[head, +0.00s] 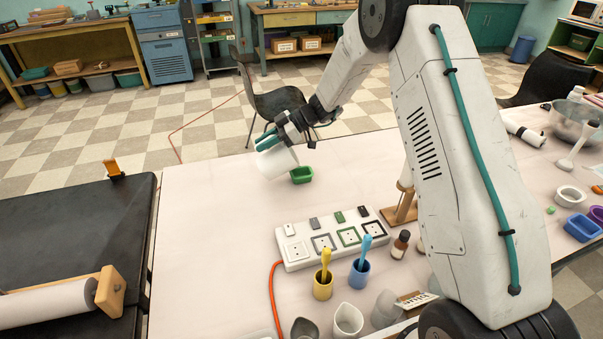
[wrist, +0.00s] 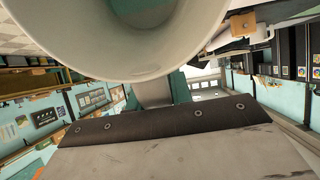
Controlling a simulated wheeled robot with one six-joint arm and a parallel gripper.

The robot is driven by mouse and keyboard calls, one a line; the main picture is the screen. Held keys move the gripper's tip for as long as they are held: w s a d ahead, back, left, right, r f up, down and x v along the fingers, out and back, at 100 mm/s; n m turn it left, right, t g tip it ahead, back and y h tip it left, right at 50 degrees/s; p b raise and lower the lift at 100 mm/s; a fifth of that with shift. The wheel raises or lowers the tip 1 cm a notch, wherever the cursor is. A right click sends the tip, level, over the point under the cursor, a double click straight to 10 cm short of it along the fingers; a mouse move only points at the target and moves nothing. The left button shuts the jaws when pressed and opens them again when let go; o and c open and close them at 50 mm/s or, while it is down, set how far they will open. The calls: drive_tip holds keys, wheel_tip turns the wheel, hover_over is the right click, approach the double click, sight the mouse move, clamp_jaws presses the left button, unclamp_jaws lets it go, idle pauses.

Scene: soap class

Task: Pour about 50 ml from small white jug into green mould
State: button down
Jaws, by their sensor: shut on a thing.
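The small white jug (head: 276,163) is held in my gripper (head: 268,140) above the table's far side. It looks tilted, and it sits just left of the green mould. My gripper is shut on the jug's handle side. I cannot see a stream of liquid or how much is in the mould.
A white board with several switches (head: 290,249) lies nearer, with an orange cable. Yellow (head: 323,285) and blue (head: 360,273) cups stand in front of it. A wooden stand (head: 400,214) is right of the mould. Table left of the jug is clear.

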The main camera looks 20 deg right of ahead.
drive_tip(key=shift+s+d+r+y, duration=0.1)
drive_tip(key=shift+d+r+y, duration=0.5)
drive_tip(key=shift+d+y, duration=0.25)
drive_tip(key=shift+d+r+y, duration=0.6)
drive_tip(key=shift+d+y, duration=0.1)
drive_tip(key=shift+y, duration=0.15)
idle(1.9)
drive_tip(key=shift+a, duration=0.1)
drive_tip(key=a+f+h, duration=0.2)
drive_tip(key=a+h, duration=0.1)
drive_tip(key=shift+a, duration=0.15)
drive_tip(key=shift+f, duration=0.15)
idle(0.6)
